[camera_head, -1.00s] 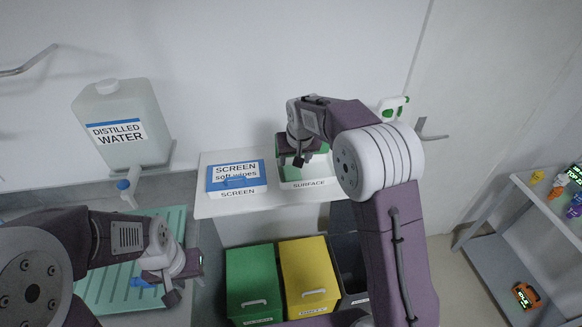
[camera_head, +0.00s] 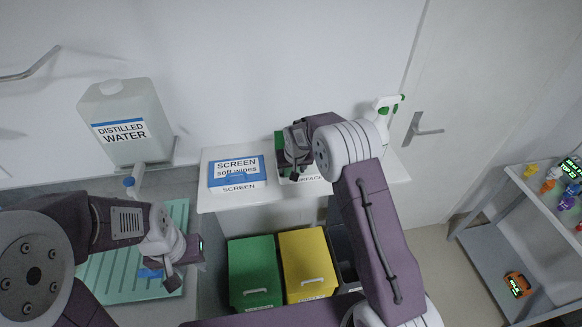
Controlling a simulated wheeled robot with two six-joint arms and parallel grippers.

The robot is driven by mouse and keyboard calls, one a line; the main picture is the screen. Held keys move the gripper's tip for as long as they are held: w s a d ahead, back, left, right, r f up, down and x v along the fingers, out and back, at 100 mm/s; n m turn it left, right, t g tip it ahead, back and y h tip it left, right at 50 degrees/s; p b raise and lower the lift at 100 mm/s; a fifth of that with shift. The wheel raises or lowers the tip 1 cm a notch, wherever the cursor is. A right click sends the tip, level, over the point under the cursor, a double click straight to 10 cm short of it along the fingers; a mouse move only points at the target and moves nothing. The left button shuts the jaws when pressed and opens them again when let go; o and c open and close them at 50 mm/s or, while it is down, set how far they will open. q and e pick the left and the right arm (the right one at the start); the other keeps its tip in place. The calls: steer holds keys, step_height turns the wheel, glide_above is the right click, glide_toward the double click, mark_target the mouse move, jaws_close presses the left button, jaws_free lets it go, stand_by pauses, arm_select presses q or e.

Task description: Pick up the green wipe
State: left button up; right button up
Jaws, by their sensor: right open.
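A green box (camera_head: 279,143) labelled SURFACE stands on the white shelf, partly hidden by my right gripper and arm. I cannot make out a separate green wipe; my gripper covers much of the box. My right gripper (camera_head: 290,172) is open, pointing down over the box's front part. I cannot tell whether its fingers touch anything. My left gripper (camera_head: 177,276) hangs over the right side of the green ribbed mat at lower left. I cannot see whether its fingers are apart. A small blue thing (camera_head: 150,273) shows beside it.
A blue-and-white SCREEN soft wipes box (camera_head: 236,170) stands on the white shelf (camera_head: 212,200) to the left. A distilled water container (camera_head: 125,125) is further left. A spray bottle (camera_head: 384,112) stands at right. Green (camera_head: 253,262) and yellow (camera_head: 306,255) bins are below.

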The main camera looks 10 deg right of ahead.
steer(key=shift+s, duration=0.1)
steer(key=c, duration=1.1)
steer(key=shift+r+b, duration=0.45)
steer(key=shift+r, duration=0.2)
step_height(320, 180, up, 3)
steer(key=shift+d+b, duration=0.1)
steer(key=shift+b, duration=0.55)
steer(key=s+d+r+b, duration=0.1)
steer(key=s+d+r, duration=0.1)
steer(key=s+d+r+b, duration=0.1)
steer(key=s+d+r, duration=0.1)
steer(key=s+d, duration=0.1)
steer(key=s+d+r+b, duration=0.1)
steer(key=s+d+r, duration=0.1)
steer(key=d, duration=0.1)
steer(key=shift+s+d+r, duration=0.15)
steer(key=shift+s+r, duration=0.25)
